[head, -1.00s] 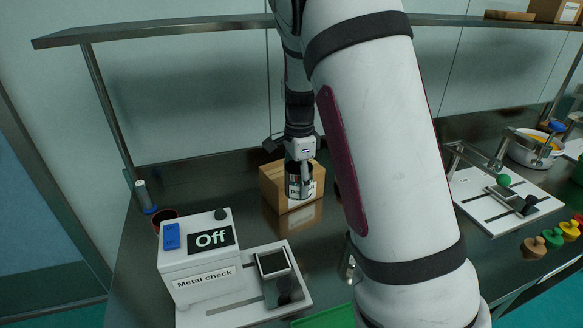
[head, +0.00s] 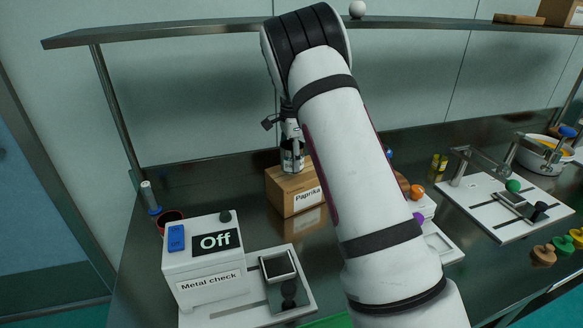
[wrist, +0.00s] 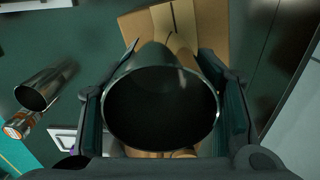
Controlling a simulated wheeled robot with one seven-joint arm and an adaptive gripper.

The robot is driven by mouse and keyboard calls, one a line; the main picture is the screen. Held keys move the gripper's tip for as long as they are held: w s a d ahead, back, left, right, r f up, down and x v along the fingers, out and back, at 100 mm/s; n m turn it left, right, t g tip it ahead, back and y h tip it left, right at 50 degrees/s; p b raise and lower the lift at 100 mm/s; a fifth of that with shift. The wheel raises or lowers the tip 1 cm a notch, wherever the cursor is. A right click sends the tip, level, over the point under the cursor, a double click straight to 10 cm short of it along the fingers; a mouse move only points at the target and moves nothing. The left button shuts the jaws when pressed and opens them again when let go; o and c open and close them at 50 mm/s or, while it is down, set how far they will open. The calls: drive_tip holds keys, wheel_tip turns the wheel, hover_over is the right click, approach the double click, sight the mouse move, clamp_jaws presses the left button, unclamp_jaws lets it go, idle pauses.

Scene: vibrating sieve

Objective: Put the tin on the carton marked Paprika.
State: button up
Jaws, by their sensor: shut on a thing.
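My gripper (head: 291,138) is shut on the tin (head: 291,160), a metal cylinder with a dark and white label. In the wrist view the tin (wrist: 160,110) sits upright between the fingers and I look into its dark open top. The brown carton (head: 285,200) has a white label reading Paprika and stands on the steel counter, left of my arm. The tin is over the top of the carton; I cannot tell whether its base touches. The carton also shows beyond the tin in the wrist view (wrist: 215,25).
The Metal check box (head: 203,262), its display reading Off, stands front left. A steel shelf (head: 190,35) runs above the counter. A white fixture board (head: 480,205) and a pot (head: 540,150) are at right. The wrist view shows another metal cylinder (wrist: 45,88) at left.

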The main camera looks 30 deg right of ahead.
drive_tip(key=shift+w+f, duration=0.15)
drive_tip(key=shift+f, duration=1.6)
drive_tip(key=shift+f, duration=0.15)
drive_tip(key=o, duration=1.2)
drive_tip(key=shift+c, duration=0.2)
